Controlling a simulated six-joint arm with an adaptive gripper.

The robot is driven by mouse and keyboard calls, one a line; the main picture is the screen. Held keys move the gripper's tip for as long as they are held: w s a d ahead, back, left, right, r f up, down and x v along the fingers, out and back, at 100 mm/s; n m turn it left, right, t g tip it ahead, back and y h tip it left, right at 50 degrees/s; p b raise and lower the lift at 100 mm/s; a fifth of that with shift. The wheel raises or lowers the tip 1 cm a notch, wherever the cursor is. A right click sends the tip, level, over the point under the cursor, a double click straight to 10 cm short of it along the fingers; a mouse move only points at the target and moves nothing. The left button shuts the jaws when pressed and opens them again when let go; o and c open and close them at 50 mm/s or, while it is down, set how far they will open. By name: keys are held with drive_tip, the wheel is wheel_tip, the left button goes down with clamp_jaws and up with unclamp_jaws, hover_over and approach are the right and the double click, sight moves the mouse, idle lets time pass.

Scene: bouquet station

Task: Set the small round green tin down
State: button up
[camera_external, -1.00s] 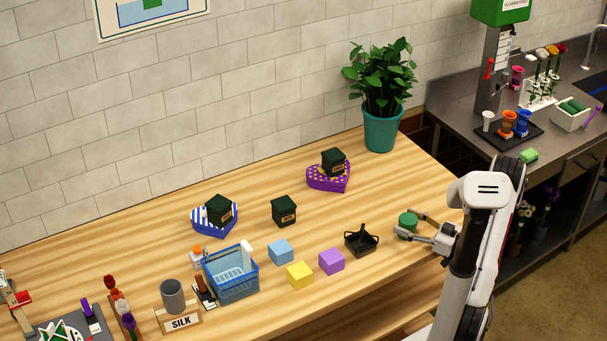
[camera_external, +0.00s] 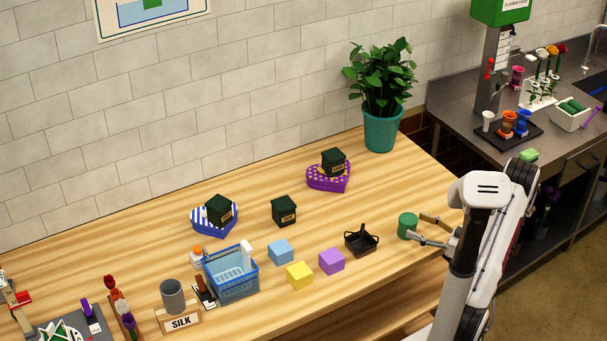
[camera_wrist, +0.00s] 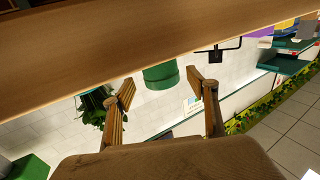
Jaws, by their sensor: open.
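The small round green tin (camera_external: 407,226) stands upright on the wooden table, near its right end. In the wrist view, which shows the scene upside down, the tin (camera_wrist: 161,76) rests against the table and lies just beyond the fingertips. My gripper (camera_external: 421,229) is open to the right of the tin, with its fingers pointing toward it. In the wrist view my gripper (camera_wrist: 160,84) has its fingers spread wide, with nothing held between them.
Purple (camera_external: 331,261), yellow (camera_external: 299,275) and blue (camera_external: 281,251) cubes lie farther left. A potted plant (camera_external: 382,128) stands at the back. The table behind the tin is clear.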

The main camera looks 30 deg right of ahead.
drive_tip(key=shift+v, duration=1.75)
drive_tip(key=shift+o, duration=0.7)
drive_tip(key=shift+w+f, duration=0.1)
drive_tip(key=shift+w+d+f, duration=0.1)
drive_tip(key=shift+d, duration=0.05)
drive_tip(key=shift+w+d+f+n+g+y, duration=0.15)
drive_tip(key=shift+d+n+g+y, duration=0.15)
drive_tip(key=shift+n+y, duration=0.25)
drive_tip(key=shift+w+d+n+g+y, duration=0.2)
drive_tip(key=shift+d+n+g+y, duration=0.1)
drive_tip(key=shift+n+y, duration=0.2)
drive_tip(key=shift+d+n+g+y, duration=0.6)
drive_tip(key=shift+n+g+y, duration=0.25)
drive_tip(key=shift+y, duration=0.2)
drive_tip(key=shift+s+d+r+n+g+y, duration=0.2)
drive_tip(key=shift+s+r+n+g+y, duration=0.15)
drive_tip(key=shift+y, duration=0.15)
drive_tip(key=shift+a, duration=0.1)
